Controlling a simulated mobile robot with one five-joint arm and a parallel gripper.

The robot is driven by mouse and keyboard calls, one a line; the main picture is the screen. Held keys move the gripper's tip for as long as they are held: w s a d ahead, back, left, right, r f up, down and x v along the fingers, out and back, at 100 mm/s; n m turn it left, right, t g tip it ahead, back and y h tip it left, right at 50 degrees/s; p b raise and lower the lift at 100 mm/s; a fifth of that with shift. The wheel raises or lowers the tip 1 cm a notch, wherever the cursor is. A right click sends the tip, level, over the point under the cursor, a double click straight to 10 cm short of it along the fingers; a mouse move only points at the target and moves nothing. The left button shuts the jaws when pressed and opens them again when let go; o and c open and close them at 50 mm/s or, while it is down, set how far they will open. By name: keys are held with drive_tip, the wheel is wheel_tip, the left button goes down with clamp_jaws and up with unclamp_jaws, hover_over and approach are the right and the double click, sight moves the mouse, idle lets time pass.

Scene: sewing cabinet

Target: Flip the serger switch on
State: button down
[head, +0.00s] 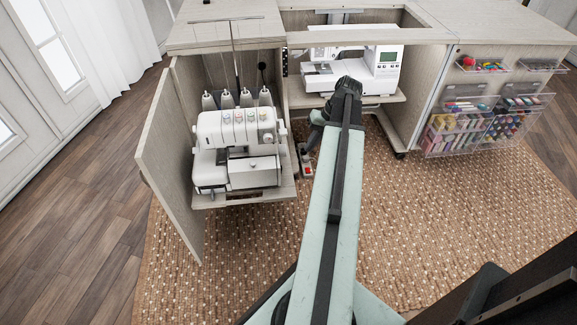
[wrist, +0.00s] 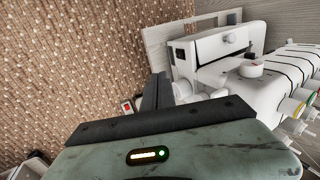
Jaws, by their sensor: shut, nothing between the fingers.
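The white serger (head: 237,130) stands on the pull-out shelf of the open left cabinet bay. It also shows in the wrist view (wrist: 222,45), turned on its side at the upper right. A small dark patch sits on its near end there; I cannot tell whether it is the switch. My gripper (head: 307,147) is to the right of the serger, partly hidden by my arm. In the wrist view my gripper's dark fingers (wrist: 158,90) are shut and empty, close beside the serger; contact cannot be told.
A small box with a red part (head: 307,170) lies low below my gripper. The serger shelf (head: 240,199) and open cabinet door (head: 170,160) bound the left. A white sewing machine (head: 350,70) stands behind. Clear organizers (head: 480,125) hang at right. The rug (head: 430,220) is clear in front.

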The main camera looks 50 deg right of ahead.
drive_tip(key=s+b+x, duration=0.1)
drive_tip(key=b+x, duration=1)
drive_tip(key=shift+w+a+r+p, duration=0.35)
drive_tip(key=shift+w+a+p, duration=0.25)
drive_tip(key=shift+w, duration=0.15)
drive_tip(key=shift+w+a+r+p, duration=0.35)
drive_tip(key=shift+w+a+p, duration=0.25)
drive_tip(key=shift+w+a, duration=0.1)
